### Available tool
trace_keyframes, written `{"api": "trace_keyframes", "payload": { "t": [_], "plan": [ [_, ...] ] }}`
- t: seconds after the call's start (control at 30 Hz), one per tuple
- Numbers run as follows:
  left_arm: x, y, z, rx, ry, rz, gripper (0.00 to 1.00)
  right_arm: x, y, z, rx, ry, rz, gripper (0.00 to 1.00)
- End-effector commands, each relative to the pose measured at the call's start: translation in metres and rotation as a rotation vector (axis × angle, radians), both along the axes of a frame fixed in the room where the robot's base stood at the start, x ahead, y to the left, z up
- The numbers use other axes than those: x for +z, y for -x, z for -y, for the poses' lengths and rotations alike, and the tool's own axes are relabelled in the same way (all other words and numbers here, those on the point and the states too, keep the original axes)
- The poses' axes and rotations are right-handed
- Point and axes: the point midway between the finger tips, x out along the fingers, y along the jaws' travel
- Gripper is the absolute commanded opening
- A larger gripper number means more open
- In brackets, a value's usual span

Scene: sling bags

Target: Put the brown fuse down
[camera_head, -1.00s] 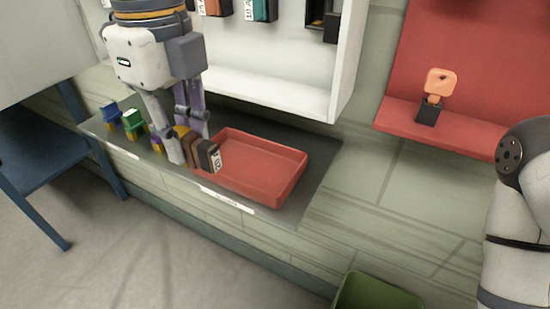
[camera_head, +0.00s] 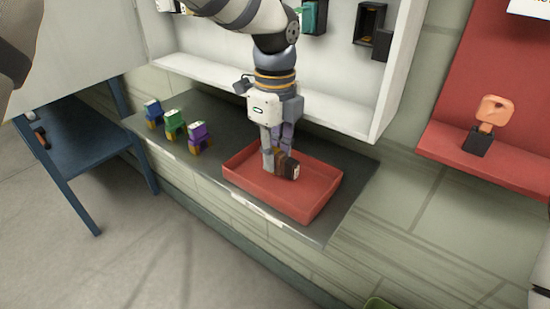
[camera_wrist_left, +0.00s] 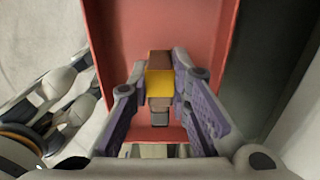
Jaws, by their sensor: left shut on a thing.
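I cannot tell whether the fuse touches the tray floor. My right gripper is not in view.
Blue (camera_head: 153,113), green (camera_head: 174,124) and purple (camera_head: 199,138) fuses stand on the dark counter (camera_head: 345,190) left of the tray. A white shelf (camera_head: 330,112) rises behind. An orange key-like piece in a black holder (camera_head: 477,142) stands on a red ledge at right.

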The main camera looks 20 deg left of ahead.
Motion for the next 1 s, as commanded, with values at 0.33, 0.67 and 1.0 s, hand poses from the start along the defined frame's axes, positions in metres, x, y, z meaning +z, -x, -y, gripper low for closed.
{"api": "trace_keyframes", "payload": {
  "t": [0.33, 0.67, 1.0],
  "plan": [
    [-0.014, 0.001, 0.0, 0.0, -0.001, 0.004, 0.0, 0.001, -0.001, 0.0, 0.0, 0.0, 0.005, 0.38],
    [-0.017, 0.001, 0.0, 0.0, 0.0, 0.004, 0.38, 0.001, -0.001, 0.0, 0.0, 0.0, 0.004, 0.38],
    [0.017, -0.001, 0.0, 0.001, 0.003, 0.008, 0.38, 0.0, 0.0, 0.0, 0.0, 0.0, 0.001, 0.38]
  ]
}}
